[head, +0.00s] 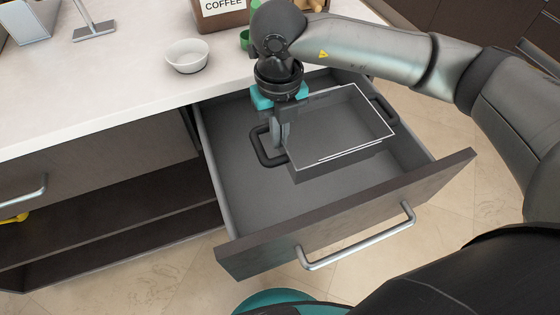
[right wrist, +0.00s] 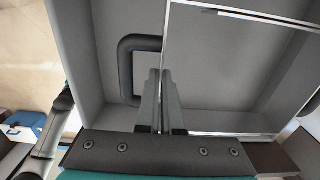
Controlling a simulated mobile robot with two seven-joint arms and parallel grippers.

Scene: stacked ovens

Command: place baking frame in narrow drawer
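The baking frame (head: 345,149) is a grey rectangular tray with a thin bright rim and a dark loop handle at each end. It is inside the outline of the open grey drawer (head: 245,195), towards the back right. I cannot tell if it rests on the drawer floor. My right gripper (head: 279,135) points down at the frame's left end, beside the left handle. In the right wrist view its fingers (right wrist: 160,100) are close together, with the frame's end wall between them and the handle (right wrist: 126,70) to their left. My left gripper is out of view.
The drawer front (head: 350,215) carries a metal bar handle. The drawer's left and front floor is bare. A white bowl (head: 187,55) and a coffee box (head: 220,12) stand on the pale counter (head: 110,85). Open dark shelves (head: 120,215) lie left of the drawer.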

